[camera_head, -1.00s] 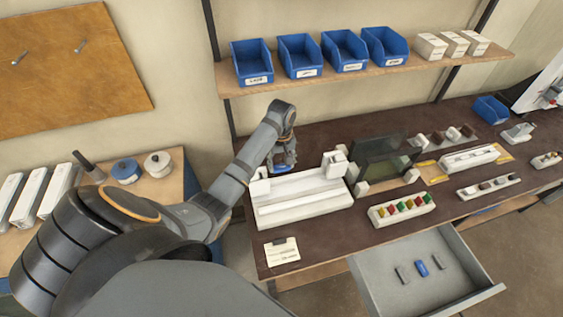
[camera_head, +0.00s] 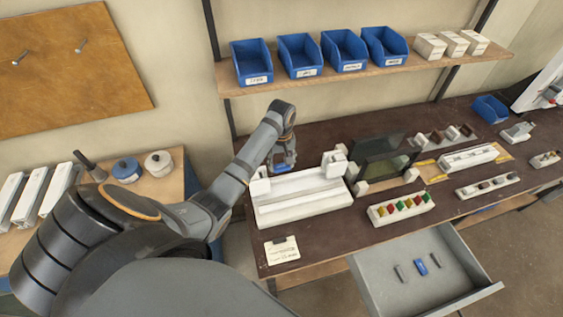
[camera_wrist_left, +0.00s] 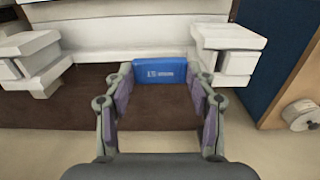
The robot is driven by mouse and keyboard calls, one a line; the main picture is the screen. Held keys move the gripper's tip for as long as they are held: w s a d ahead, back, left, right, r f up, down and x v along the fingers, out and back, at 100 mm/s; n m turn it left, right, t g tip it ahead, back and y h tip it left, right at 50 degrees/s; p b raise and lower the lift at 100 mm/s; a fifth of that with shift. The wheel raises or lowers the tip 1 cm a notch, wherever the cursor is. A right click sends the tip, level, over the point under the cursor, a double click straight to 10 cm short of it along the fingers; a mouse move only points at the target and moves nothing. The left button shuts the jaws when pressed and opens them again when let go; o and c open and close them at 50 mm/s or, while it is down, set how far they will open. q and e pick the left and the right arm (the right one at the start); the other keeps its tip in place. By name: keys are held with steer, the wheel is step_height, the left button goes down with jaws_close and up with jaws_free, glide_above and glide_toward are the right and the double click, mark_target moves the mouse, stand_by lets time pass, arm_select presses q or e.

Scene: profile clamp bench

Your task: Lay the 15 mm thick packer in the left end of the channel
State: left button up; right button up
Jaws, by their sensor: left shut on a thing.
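My left gripper (camera_head: 285,166) is shut on a blue packer (camera_wrist_left: 160,72), held between its fingertips in the left wrist view. The packer has a white printed label, too small to read surely. The white channel (camera_head: 302,200) lies on the dark bench, with a white block (camera_head: 259,186) at its left end and taller white blocks (camera_head: 335,163) at its back right. The gripper is at the channel's back edge, between these blocks. In the wrist view the packer appears in front of the white channel wall (camera_wrist_left: 130,35); any contact cannot be told. My right gripper is not in view.
An open grey drawer (camera_head: 375,291) holds small grey and blue pieces. A dark see-through screen (camera_head: 385,160) stands right of the channel. Blue bins (camera_head: 252,62) sit on the shelf above.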

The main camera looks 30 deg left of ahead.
mark_target(281, 166)
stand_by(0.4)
arm_select(q)
steer(key=shift+f+b, duration=0.55)
steer(key=shift+f, duration=1)
steer(key=shift+f+b, duration=0.85)
steer(key=shift+f, duration=1.15)
steer(key=shift+f+b, duration=1)
steer(key=shift+f, duration=1.15)
steer(key=o, duration=0.9)
steer(key=shift+r, duration=0.1)
